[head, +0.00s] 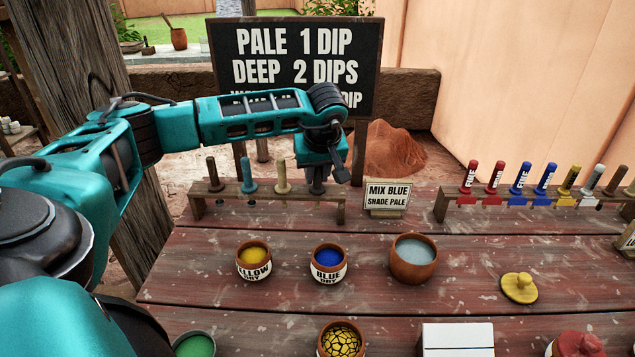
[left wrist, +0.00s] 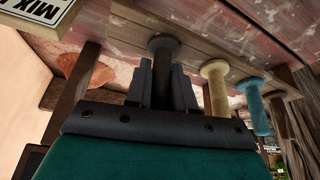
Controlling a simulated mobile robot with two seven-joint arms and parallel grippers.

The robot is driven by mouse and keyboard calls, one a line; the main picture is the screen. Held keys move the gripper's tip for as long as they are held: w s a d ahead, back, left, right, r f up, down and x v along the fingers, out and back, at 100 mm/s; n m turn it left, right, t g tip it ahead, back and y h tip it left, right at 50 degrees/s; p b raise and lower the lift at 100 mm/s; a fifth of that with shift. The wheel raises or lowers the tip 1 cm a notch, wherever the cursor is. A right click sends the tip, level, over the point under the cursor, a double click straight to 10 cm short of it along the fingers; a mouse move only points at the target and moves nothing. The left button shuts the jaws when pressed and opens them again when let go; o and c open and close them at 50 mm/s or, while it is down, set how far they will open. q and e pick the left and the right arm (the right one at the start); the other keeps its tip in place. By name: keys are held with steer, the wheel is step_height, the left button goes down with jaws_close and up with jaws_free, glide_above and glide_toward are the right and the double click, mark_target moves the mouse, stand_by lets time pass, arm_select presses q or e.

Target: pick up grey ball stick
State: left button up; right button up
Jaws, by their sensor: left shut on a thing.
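The grey ball stick (head: 317,187) is at the right end of the left wooden rack (head: 270,203). My left gripper (head: 321,168) is over it at the rack. In the left wrist view, my left gripper (left wrist: 162,82) is shut on the dark grey stick (left wrist: 163,43), one finger on each side of it. The stick looks upright and still at the rack; its lower end is hard to make out. A brown, a blue-grey and a cream stick (head: 282,175) stand to its left in the head view. My right gripper is not in view.
A "MIX BLUE SHADE PALE" sign (head: 388,196) stands just right of the rack. Yellow (head: 254,262), blue (head: 328,264) and grey-blue (head: 414,259) pots stand in front. A second rack (head: 540,206) with several labelled tools is at right.

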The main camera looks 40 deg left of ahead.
arm_select(q)
jaws_close()
steer(key=shift+r, duration=0.5)
step_height(320, 180, up, 19)
steer(key=p, duration=0.2)
steer(key=shift+p, duration=0.55)
steer(key=shift+f, duration=0.1)
